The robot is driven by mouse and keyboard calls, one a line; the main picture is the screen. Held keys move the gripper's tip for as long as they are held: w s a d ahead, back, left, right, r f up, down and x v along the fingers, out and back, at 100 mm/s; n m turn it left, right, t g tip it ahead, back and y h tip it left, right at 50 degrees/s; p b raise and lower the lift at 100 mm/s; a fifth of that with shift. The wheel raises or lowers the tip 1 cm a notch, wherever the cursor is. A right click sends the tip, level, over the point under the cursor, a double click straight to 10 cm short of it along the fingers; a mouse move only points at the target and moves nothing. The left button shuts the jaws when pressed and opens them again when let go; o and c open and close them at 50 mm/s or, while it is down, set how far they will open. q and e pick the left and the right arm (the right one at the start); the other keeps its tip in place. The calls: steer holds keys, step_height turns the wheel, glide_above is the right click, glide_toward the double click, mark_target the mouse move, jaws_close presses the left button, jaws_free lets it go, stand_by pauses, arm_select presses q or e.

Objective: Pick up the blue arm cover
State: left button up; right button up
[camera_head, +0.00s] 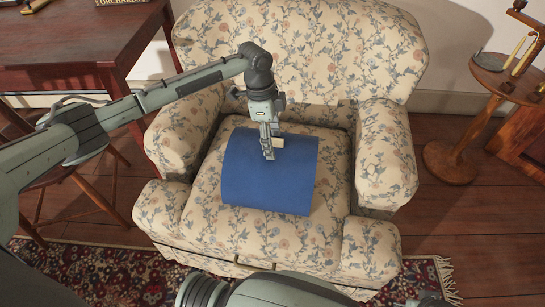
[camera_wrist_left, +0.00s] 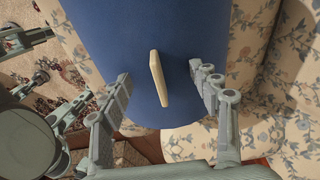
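The blue arm cover (camera_head: 262,185) lies draped on the seat of the floral armchair. My left gripper (camera_head: 268,150) points down at the cover's far part. In the left wrist view its two fingers (camera_wrist_left: 158,75) are apart, one on each side of the tab, with gaps. My right gripper does not show clearly.
The armchair (camera_head: 300,40) has a high back and two padded arms beside the seat. A dark wooden desk (camera_head: 70,45) and a chair stand at left. A small round side table (camera_head: 505,75) stands at right. A patterned rug (camera_head: 110,275) lies in front.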

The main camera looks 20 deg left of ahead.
arm_select(q)
steer(key=c, duration=1.1)
steer(key=shift+r, duration=0.1)
